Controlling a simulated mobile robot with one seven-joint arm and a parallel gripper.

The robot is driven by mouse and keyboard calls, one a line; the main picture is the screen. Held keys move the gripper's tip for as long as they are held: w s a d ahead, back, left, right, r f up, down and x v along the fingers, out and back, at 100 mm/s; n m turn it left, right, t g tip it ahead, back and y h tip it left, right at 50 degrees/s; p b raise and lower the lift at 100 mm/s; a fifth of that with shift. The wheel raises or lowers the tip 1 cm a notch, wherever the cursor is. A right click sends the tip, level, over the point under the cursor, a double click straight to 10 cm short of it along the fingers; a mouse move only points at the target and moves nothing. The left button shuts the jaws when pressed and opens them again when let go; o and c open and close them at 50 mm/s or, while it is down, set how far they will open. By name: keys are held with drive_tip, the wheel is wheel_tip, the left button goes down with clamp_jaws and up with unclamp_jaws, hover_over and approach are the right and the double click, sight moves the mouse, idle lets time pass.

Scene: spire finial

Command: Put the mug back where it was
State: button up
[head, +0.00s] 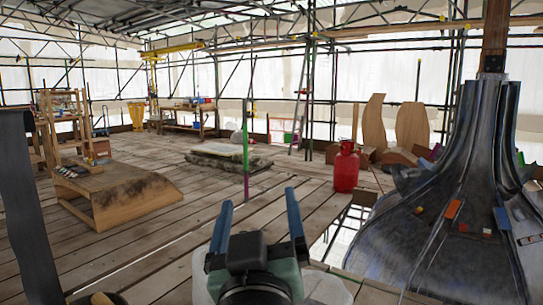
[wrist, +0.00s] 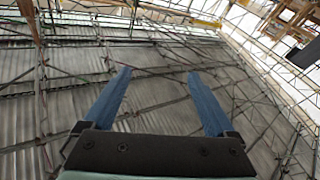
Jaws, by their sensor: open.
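I cannot make out a mug in either view. My gripper (head: 258,197) is open, with its two blue fingers apart and nothing between them. In the head view it is low in the middle, held out over the plank floor. In the wrist view my gripper (wrist: 158,73) also shows empty, against corrugated sheeting and scaffold poles. Small items lie on the low wooden bench (head: 122,190) at the left, too small to tell apart. A far workbench (head: 185,125) also holds small things that I cannot identify.
A red gas cylinder (head: 346,167) stands beside an opening in the planks at centre right. A large dark metal spire (head: 430,245) fills the right. A covered stack (head: 228,157) lies mid-floor.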

drive_tip(key=s+d+r+m+t, duration=0.1)
drive_tip(key=s+r+m+t, duration=0.2)
drive_tip(key=s+r, duration=1)
wheel_tip(320, 180, up, 3)
drive_tip(key=t, duration=0.3)
drive_tip(key=shift+d+r+t, duration=0.2)
drive_tip(key=shift+d+t, duration=0.1)
drive_tip(key=shift+t, duration=0.1)
drive_tip(key=shift+s, duration=0.1)
